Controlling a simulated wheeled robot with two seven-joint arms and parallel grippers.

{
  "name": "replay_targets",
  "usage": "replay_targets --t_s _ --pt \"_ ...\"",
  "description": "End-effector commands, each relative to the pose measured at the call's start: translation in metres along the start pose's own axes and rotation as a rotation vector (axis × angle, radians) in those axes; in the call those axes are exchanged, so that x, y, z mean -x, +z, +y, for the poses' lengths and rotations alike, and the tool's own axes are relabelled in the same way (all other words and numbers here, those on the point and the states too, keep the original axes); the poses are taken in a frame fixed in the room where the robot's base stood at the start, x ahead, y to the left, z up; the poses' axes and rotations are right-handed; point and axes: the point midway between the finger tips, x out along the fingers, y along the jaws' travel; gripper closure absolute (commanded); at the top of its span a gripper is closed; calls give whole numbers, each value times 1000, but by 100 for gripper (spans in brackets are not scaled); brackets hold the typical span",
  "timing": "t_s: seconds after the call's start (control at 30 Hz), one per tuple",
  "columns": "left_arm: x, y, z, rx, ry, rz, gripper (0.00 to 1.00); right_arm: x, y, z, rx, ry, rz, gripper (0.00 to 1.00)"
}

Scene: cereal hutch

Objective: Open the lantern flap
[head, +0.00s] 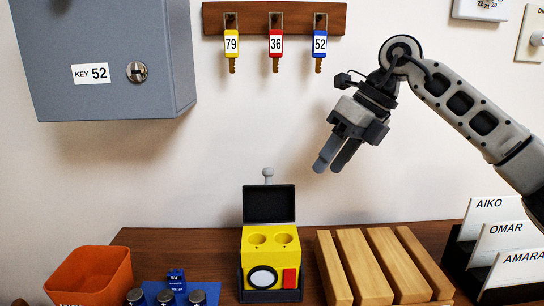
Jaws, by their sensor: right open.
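The yellow lantern (256,257) stands upright on the wooden top in the middle of the head view. Its black flap (269,204) stands raised at the back, and two round holes show in the lantern's top. Its front has a white round lens (262,278) and a red patch (289,278). A grey knob (268,174) shows above the flap. My right gripper (334,164) is open and empty, above and right of the lantern, apart from the flap, fingers pointing down and left. My left gripper is not in view.
An orange bin (92,277) and a blue battery holder (180,289) stand to the left. A slatted wooden rack (378,266) and a name-card holder (460,252) stand to the right. A grey key box (105,58) and tagged keys on a rail (253,18) hang above.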

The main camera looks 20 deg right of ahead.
Motion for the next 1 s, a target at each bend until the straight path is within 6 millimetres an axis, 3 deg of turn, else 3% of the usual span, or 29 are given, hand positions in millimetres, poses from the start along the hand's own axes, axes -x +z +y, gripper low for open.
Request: replay_targets --t_s 0.3,0.5,0.7,0.93,0.97,1.0 --pt "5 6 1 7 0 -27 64 -32 47 40 4 3 0 58" --pt "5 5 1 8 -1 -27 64 -45 67 56 4 2 -1 58" --pt "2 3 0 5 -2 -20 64 -57 66 55 1 2 -1 58" --pt "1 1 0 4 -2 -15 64 -58 66 55 2 2 -2 58" --pt "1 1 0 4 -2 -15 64 -58 66 55 2 2 -2 60" --pt "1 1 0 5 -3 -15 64 -58 66 55 2 2 -2 72"
